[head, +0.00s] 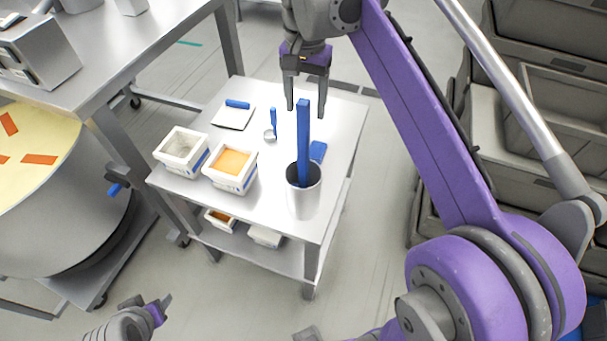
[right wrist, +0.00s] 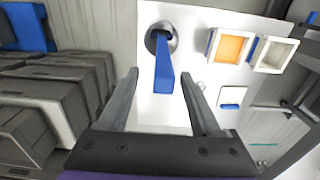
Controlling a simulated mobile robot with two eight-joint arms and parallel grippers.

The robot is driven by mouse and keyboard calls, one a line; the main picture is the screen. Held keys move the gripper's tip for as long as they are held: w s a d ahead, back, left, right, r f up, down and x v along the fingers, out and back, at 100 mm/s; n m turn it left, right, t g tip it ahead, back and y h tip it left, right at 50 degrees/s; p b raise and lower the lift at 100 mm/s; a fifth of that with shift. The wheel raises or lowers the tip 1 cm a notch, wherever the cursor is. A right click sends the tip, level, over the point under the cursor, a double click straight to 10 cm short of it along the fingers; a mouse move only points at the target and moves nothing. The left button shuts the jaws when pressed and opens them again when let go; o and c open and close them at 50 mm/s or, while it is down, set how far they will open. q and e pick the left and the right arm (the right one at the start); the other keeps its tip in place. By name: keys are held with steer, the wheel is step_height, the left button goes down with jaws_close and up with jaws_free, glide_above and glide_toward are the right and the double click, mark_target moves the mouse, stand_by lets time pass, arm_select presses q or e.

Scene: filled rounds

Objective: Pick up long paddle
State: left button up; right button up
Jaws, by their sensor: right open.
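The long paddle (head: 303,140) is a blue bar standing upright in a metal cylindrical pot (head: 303,200) at the front right of the small white-topped cart. In the right wrist view the paddle (right wrist: 164,68) points up toward the camera, its end between the lines of the fingers but beyond them. My right gripper (head: 306,106) is open and empty, above the cart behind the paddle's upper end in the head view. It also shows in the right wrist view (right wrist: 158,82). My left gripper (head: 163,305) is at the lower left, away from the cart; its jaw state is unclear.
On the cart (head: 345,115) are an orange-filled tub (head: 232,162), another white tub (head: 182,147), a blue-handled scraper (head: 235,115), a scoop (head: 272,130) and a small blue item (head: 318,151). A large round vat (head: 60,220) stands left; grey crates (head: 560,110) stand right.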

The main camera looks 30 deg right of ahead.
mark_target(303, 122)
step_height(303, 122, down, 5)
steer(key=shift+w+a+f, duration=0.15)
jaws_close()
stand_by(0.4)
